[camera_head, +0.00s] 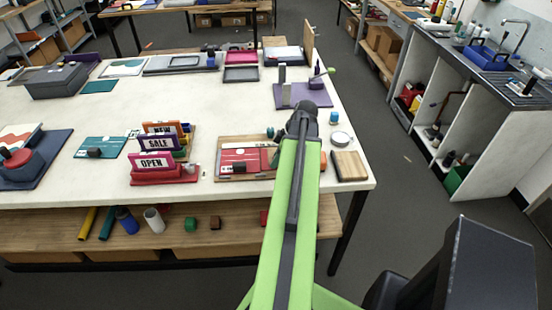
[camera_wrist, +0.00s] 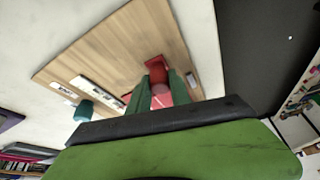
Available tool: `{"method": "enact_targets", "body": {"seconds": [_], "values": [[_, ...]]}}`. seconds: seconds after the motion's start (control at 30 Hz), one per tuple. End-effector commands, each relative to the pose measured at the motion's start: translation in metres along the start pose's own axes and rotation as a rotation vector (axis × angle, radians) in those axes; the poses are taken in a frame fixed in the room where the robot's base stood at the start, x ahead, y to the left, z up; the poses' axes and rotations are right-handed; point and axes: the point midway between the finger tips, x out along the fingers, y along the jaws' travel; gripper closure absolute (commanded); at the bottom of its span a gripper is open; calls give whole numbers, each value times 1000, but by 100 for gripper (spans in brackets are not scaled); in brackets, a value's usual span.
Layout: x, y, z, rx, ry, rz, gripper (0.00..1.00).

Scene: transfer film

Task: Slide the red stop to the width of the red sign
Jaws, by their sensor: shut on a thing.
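The red "OPEN" sign (camera_head: 152,162) stands upright in a red base at the front of the white table, with the purple "SALE" sign and orange "NEW" sign behind it. To its right lies a wooden board (camera_head: 228,172) with red and white parts; its right part is hidden by my arm. In the wrist view the same board (camera_wrist: 110,48) shows the red stop (camera_wrist: 155,68) near its edge. My gripper (camera_wrist: 161,90) is shut on a red part of the stop, between its dark green fingers.
A teal knob (camera_wrist: 86,110) sits by the board. A pale wooden block (camera_head: 350,166) and a round tin (camera_head: 340,138) are right of my arm, near the table's right edge. A teal plate (camera_head: 100,147) lies left of the signs. A purple stand (camera_head: 302,95) is farther back.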

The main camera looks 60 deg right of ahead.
Motion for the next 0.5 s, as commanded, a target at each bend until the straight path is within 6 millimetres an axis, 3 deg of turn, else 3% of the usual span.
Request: {"method": "enact_targets", "body": {"seconds": [0.13,0.17,0.3,0.5], "values": [[0,1,-1,-1,1,3,100],[0,1,-1,-1,1,3,72],[0,1,-1,-1,1,2,54],[0,0,-1,0,0,1,54]]}}
